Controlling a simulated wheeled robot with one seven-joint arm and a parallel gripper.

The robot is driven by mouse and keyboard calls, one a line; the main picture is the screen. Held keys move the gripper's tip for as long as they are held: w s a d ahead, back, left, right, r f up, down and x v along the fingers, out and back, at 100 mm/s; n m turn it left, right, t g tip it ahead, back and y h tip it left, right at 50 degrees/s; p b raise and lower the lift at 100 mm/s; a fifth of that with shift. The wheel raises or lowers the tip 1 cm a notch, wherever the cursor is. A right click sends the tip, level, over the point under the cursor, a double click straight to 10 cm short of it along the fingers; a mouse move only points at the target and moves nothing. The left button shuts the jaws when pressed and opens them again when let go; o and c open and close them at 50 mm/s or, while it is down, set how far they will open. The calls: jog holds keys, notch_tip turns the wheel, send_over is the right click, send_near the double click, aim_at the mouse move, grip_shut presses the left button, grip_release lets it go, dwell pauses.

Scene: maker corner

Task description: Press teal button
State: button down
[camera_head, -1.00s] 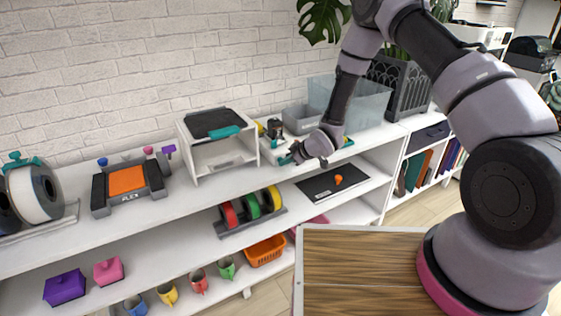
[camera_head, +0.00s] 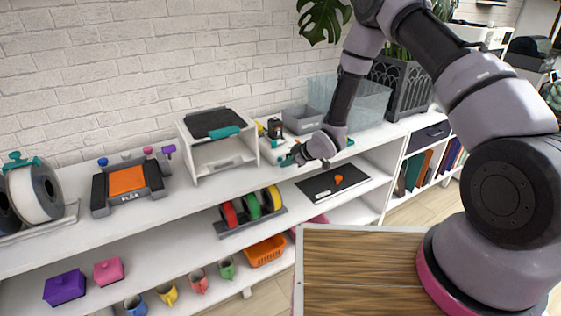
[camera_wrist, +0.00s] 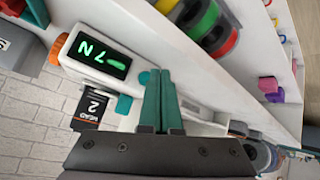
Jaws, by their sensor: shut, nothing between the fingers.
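A white device with a lit green display (camera_wrist: 100,58) and an orange knob (camera_wrist: 57,48) lies left of my fingers in the wrist view. A small round teal button (camera_wrist: 144,78) shows on it, right beside my fingertips. A second teal part (camera_wrist: 124,104) is lower on the device. My gripper (camera_wrist: 160,74) has its two green fingers together and empty. I cannot tell whether the fingertips touch the device. In the head view my gripper (camera_head: 288,159) is low over the front of the white device (camera_head: 273,148), which it partly hides.
A white stand with a teal-handled top (camera_head: 212,124) is left of the device. A grey bin (camera_head: 302,119) and a clear bin (camera_head: 365,104) are behind and right. Spools (camera_head: 250,206) and a black board with an orange knob (camera_head: 318,186) are on the shelf below.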

jog(key=shift+s, duration=0.1)
jog(key=shift+s+d, duration=0.7)
jog(key=shift+s, duration=0.3)
jog(key=shift+s+d, duration=0.7)
jog(key=shift+s, duration=0.3)
